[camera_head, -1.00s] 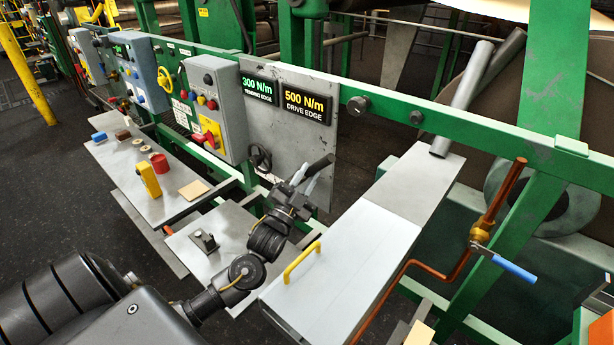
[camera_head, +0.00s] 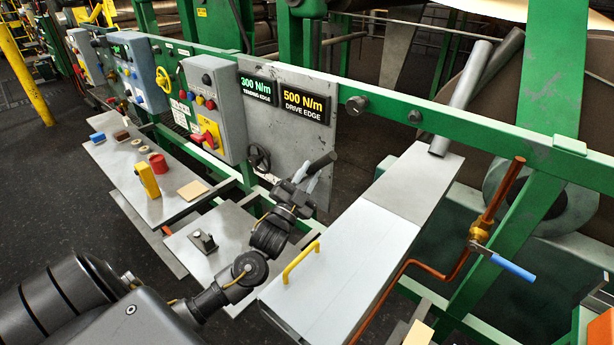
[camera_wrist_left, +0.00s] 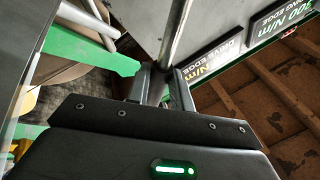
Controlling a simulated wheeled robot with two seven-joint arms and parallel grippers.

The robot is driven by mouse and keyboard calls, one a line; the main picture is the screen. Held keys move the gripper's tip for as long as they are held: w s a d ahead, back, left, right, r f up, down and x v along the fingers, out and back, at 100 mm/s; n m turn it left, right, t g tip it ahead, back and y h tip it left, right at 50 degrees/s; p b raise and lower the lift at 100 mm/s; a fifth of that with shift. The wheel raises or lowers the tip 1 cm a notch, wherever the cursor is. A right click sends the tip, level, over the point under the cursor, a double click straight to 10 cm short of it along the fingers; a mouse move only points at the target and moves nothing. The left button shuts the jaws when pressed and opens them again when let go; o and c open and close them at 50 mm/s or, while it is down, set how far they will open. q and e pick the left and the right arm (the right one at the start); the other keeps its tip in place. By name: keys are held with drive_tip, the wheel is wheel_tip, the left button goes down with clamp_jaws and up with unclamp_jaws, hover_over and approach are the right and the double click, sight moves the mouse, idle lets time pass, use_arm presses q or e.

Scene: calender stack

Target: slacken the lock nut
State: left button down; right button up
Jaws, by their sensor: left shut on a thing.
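My left gripper (camera_head: 307,183) is in front of the lower right part of the grey tension panel (camera_head: 283,132). It is shut on a bar with a dark end (camera_head: 323,161), which sticks out past the fingers to the upper right. In the left wrist view the fingers (camera_wrist_left: 161,88) close around this grey bar (camera_wrist_left: 177,32), which runs up beside the panel. I cannot make out the lock nut; the gripper may hide it. A black handwheel (camera_head: 258,157) is on the panel, left of the gripper. My right gripper is not in view.
The panel displays read 300 N/m tending edge (camera_head: 257,89) and 500 N/m drive edge (camera_head: 305,104). A light grey cover with a yellow handle (camera_head: 301,263) lies right of my forearm. A copper pipe with a blue-handled valve (camera_head: 513,267) stands farther right.

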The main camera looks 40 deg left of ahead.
use_arm(q)
drive_tip(key=shift+w+d, duration=0.1)
drive_tip(key=shift+w, duration=0.7)
drive_tip(key=c, duration=1.8)
unclamp_jaws()
clamp_jaws()
